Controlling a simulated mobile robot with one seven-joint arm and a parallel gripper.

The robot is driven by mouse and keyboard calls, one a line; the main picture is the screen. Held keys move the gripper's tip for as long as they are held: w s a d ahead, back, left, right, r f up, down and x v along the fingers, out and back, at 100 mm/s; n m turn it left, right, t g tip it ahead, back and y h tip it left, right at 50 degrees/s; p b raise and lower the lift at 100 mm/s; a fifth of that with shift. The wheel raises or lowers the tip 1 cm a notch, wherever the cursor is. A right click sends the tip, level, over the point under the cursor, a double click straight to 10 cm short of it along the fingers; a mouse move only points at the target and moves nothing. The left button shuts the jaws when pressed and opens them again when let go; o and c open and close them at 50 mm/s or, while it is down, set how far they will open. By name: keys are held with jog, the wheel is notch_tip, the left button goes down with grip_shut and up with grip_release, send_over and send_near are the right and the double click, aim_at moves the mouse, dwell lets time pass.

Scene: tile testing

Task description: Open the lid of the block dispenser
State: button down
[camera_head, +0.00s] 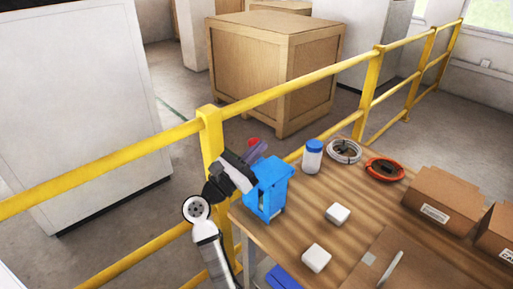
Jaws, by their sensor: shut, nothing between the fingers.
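The block dispenser (266,190) appears to be the bright blue box-like thing standing upright at the left end of the wooden table. Its flat blue top (273,170) shows in part; I cannot tell whether the lid is shut or raised. My gripper (257,149) is at the dispenser's upper left, close to the top. Its fingers look shut, with nothing seen between them. My gripper hides the dispenser's upper left part, and I cannot tell whether they touch. A small red thing (253,141) shows just behind my gripper.
The wooden table (292,228) holds two white blocks (338,214) (316,258), a white bottle with a blue cap (312,157), a grey cable coil (344,151), an orange coil (384,168) and cardboard boxes (440,200). A yellow railing (210,150) runs close behind.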

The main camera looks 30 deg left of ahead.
jog(key=r+b+v, duration=0.1)
jog(key=b+v, duration=0.1)
jog(key=v, duration=0.6)
jog(key=shift+s+a, duration=0.3)
jog(key=shift+s, duration=0.35)
